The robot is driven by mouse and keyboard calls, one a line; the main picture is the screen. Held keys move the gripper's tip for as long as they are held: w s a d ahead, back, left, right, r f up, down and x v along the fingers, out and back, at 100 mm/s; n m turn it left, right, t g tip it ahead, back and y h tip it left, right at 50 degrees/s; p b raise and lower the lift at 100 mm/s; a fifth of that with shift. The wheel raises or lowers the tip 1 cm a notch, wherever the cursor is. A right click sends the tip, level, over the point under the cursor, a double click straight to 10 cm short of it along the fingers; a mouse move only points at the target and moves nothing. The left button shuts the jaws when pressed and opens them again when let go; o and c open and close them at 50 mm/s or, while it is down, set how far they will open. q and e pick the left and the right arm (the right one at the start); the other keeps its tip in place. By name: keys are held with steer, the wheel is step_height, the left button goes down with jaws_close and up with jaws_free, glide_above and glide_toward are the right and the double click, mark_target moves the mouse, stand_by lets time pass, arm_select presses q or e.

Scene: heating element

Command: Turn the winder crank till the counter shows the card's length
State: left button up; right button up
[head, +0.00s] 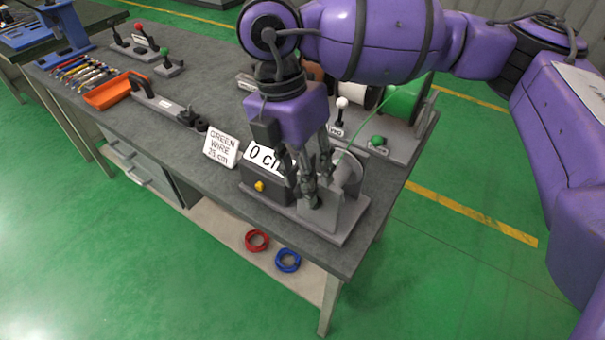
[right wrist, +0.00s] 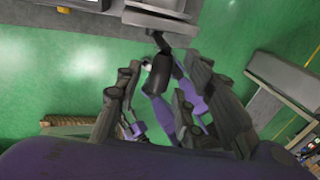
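The winder (head: 335,212) stands at the near right corner of the bench, with a pale reel and a green wire running to it. Its counter (head: 262,158) reads 0, the rest partly hidden by my right gripper. The white card (head: 221,147) left of it reads GREEN WIRE and a length that looks like 75 cm. My right gripper (head: 308,180) points down at the winder's front, its fingers apart. In the right wrist view a dark handle, apparently the crank's (right wrist: 161,74), lies between the open fingers (right wrist: 158,85); contact is unclear. My left gripper is out of view.
A green wire spool (head: 405,98) and a green-knobbed lever (head: 377,141) stand behind the winder. An orange tray (head: 107,94) and a black-handled tool (head: 165,105) lie left. Red (head: 257,240) and blue (head: 288,260) coils rest on the lower shelf.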

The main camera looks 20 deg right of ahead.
jaws_close()
steer(key=shift+f, duration=0.1)
stand_by(0.5)
